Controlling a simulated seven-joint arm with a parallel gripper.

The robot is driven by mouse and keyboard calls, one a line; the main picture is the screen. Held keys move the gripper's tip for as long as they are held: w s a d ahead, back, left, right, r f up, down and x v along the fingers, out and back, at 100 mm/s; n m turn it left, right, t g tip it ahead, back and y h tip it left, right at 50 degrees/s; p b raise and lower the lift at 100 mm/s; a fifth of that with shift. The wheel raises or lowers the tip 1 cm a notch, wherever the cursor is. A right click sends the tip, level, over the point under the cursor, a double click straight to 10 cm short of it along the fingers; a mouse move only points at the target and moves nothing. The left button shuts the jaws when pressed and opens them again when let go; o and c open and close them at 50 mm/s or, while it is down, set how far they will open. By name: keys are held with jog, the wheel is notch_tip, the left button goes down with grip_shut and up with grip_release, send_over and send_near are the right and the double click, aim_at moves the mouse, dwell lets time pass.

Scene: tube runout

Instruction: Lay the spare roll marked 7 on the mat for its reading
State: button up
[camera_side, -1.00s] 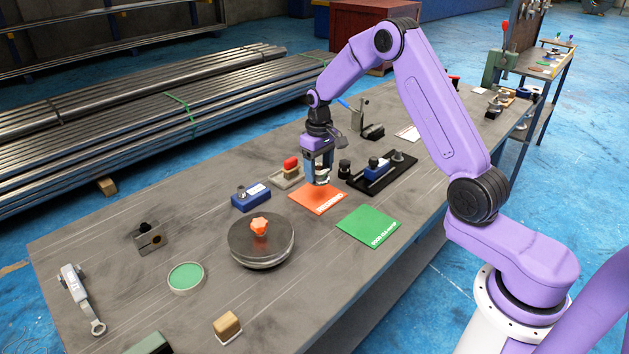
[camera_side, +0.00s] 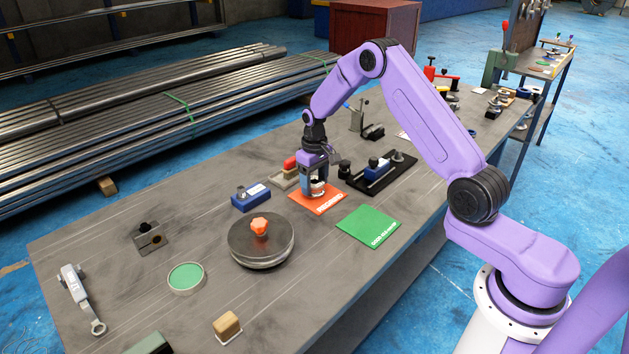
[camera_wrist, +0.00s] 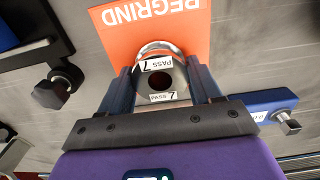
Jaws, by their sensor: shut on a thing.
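My gripper (camera_side: 315,192) is shut on a short metal roll with a bore. The roll (camera_wrist: 160,78) shows between my fingers in the wrist view, with white labels reading "PASS 7". In the side view it is mostly hidden by the fingers. It is low at the orange mat (camera_side: 335,200), which is lettered "REGRIND" and also shows in the wrist view (camera_wrist: 125,28). I cannot tell whether the roll touches the mat. A green mat (camera_side: 368,222), with lettering starting "GOOD", lies bare to the front right.
A round dark plate (camera_side: 275,252) with an orange knob stands front left of the orange mat. A blue block (camera_side: 250,199) and a red-topped piece (camera_side: 290,165) are close on the left. A black fixture (camera_side: 400,166) stands to the right.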

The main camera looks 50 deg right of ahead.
jog(key=o, duration=1.1)
notch_tip(320, 180, up, 12)
jog(key=shift+a+r, duration=0.1)
jog(key=shift+r, duration=0.05)
jog(key=s+a+r+n, duration=0.3)
jog(key=s+a, duration=0.5)
jog(key=s+a+r+n, duration=0.3)
jog(key=s+a, duration=0.4)
jog(key=a, duration=0.1)
jog(key=s+n, duration=0.2)
jog(key=s, duration=0.6)
jog(key=s+d+n, duration=0.1)
jog(key=s+n, duration=0.1)
jog(key=s, duration=0.7)
jog(key=s+d+f+n, duration=0.1)
jog(key=s+n, duration=0.1)
jog(key=s, duration=0.6)
jog(key=shift+s+d+n, duration=0.2)
jog(key=shift+n, duration=0.1)
